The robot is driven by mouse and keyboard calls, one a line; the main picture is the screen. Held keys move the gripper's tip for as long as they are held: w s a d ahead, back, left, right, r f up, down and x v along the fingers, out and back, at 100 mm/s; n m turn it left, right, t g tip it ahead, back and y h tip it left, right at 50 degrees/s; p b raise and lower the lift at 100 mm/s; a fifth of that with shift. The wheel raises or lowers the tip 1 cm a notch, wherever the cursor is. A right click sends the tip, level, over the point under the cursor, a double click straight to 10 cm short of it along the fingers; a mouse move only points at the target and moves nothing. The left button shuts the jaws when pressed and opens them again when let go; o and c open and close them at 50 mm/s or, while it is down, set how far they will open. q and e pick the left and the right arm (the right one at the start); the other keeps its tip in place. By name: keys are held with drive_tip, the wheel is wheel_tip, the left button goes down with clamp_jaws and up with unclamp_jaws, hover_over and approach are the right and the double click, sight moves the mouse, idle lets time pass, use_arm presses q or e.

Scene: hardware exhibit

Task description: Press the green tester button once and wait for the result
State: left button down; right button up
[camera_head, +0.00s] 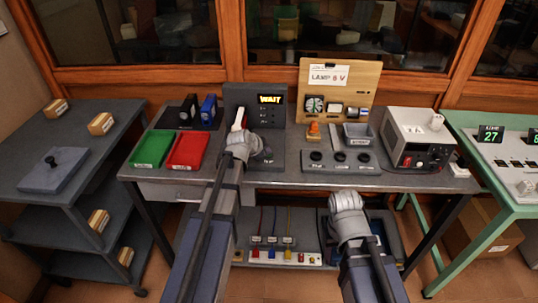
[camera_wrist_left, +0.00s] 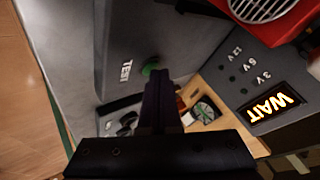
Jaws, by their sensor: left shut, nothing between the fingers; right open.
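The dark grey tester stands at the back middle of the bench; its display (camera_head: 270,99) is lit and reads WAIT, also in the left wrist view (camera_wrist_left: 266,107). The green button (camera_wrist_left: 150,69) sits beside the label TEST (camera_wrist_left: 125,71) in the left wrist view. My left gripper (camera_head: 239,118) is shut and empty over the tester's base. In the left wrist view its fingers (camera_wrist_left: 160,88) overlap the button's edge; I cannot tell whether they touch. In the head view my arm hides the button. My right gripper (camera_head: 346,202) is open and empty in front of the bench edge.
A green tray (camera_head: 152,149) and a red tray (camera_head: 188,151) lie left of my left arm. A wooden LAMP 6 V board (camera_head: 338,88) stands behind a grey unit (camera_head: 340,161) with round recesses. A white power unit (camera_head: 416,135) is at the right.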

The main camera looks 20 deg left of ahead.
use_arm(q)
drive_tip(key=shift+r, duration=0.1)
drive_tip(key=shift+r+p, duration=0.75)
drive_tip(key=shift+p, duration=0.05)
drive_tip(key=shift+r, duration=0.1)
wheel_tip(320, 180, up, 5)
drive_tip(key=p, duration=0.5)
idle(0.6)
